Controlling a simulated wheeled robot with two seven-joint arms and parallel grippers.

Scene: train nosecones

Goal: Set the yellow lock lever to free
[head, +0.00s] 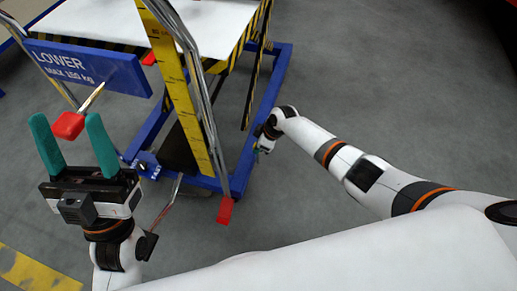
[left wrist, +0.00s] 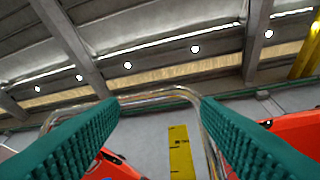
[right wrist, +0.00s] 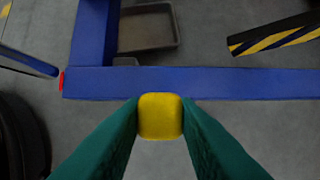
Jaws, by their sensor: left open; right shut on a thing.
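The yellow lock lever's end (right wrist: 160,117) shows as a rounded yellow block in the right wrist view. My right gripper (right wrist: 160,130) is shut on it, with one green finger touching each side. In the head view the right gripper (head: 264,146) is small, beside the blue base frame of the lift cart; the lever is hard to make out there. My left gripper (head: 67,120) is open, raised at the left, its green fingers pointing up. A red lever knob (head: 68,125) shows between those fingers in the head view, but no knob shows between them in the left wrist view.
The cart has a blue base frame (head: 268,90), a yellow scale mast (head: 183,90) and a blue LOWER sign (head: 90,66). A red-ended rod (head: 226,210) hangs near the frame. The grey floor (head: 400,70) at the right is clear.

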